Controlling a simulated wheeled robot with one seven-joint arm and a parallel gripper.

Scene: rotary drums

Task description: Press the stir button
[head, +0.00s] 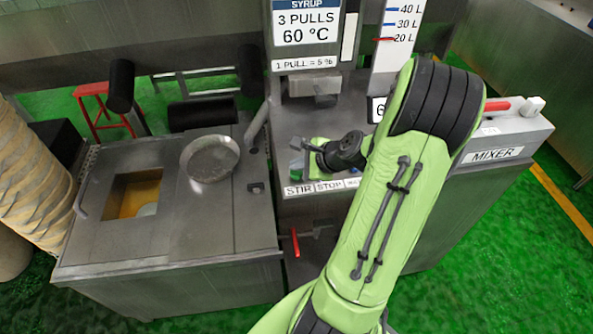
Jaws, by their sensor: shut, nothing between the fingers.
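The STIR label (299,190) is on the front edge of the grey mixer panel, left of the STOP label (329,186). My gripper (302,164) is small in the head view, just above and behind the STIR label. It is shut and holds nothing. I cannot tell whether its tips touch the panel or a button.
A steel cabinet (230,228) with a square opening and a round pan (210,158) stands at the left. A red-handled valve (296,243) is below the panel. The MIXER unit (520,140) is at the right.

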